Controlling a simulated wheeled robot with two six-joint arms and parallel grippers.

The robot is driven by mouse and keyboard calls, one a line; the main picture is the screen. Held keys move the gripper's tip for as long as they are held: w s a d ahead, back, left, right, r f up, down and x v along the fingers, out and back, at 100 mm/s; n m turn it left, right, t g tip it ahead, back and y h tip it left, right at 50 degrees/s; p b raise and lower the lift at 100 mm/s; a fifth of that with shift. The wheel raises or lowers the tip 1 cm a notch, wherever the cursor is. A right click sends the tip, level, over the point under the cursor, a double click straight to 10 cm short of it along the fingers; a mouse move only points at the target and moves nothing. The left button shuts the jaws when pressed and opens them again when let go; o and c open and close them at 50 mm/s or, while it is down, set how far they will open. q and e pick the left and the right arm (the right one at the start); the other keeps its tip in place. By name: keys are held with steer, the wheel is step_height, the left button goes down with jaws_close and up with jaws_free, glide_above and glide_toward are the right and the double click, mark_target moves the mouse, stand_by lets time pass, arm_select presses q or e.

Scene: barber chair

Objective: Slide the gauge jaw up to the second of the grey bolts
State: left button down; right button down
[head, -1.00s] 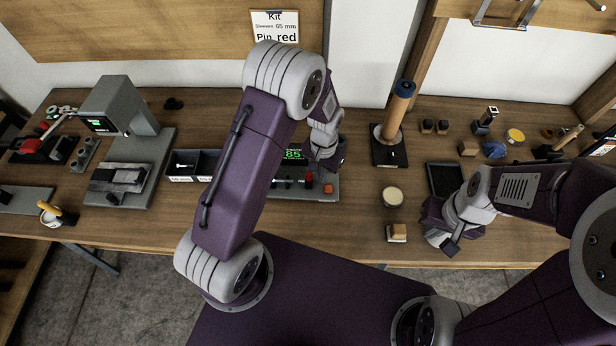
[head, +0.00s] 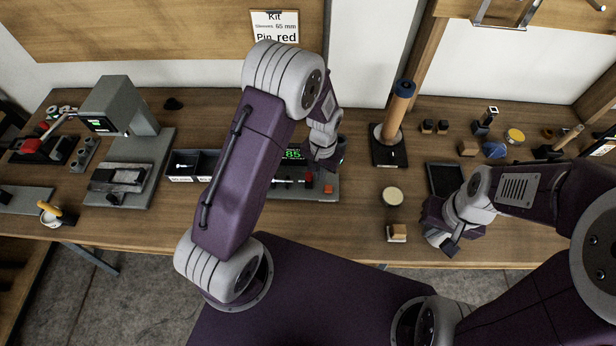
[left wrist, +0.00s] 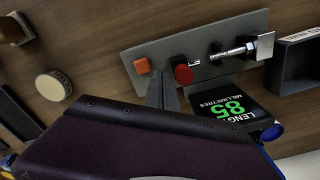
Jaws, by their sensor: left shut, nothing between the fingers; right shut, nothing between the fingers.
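The length gauge is a grey plate (head: 318,194) on the bench, also in the left wrist view (left wrist: 205,35). Its screen (left wrist: 232,112) reads 85 millimetres. A red knob (left wrist: 183,73), apparently on the gauge jaw, stands near one end of a silver-grey bolt (left wrist: 232,52). The bolt lies across dark rests, its other end by a grey block (left wrist: 264,46). I cannot tell whether jaw and bolt touch. My left gripper (left wrist: 163,92) is shut and empty, beside the red knob and an orange block (left wrist: 142,65). My right gripper (head: 447,243) is shut and empty over the right bench.
A dark divided bin (head: 193,166) stands left of the gauge, its contents partly hidden by my left arm. A round cream-topped item (head: 392,196) and a wooden block (head: 397,232) sit to the right. A black stand with an upright roller (head: 398,108) is behind.

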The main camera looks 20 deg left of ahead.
arm_select(q)
steer(key=shift+a, duration=0.15)
steer(key=shift+s+a, duration=0.2)
steer(key=shift+a, duration=0.55)
steer(key=shift+s+a, duration=0.15)
steer(key=shift+a, duration=0.15)
steer(key=shift+d, duration=0.1)
stand_by(0.4)
steer(key=shift+w+d, duration=0.2)
steer(key=shift+d, duration=0.3)
step_height(320, 180, up, 8)
steer(key=p, duration=0.7)
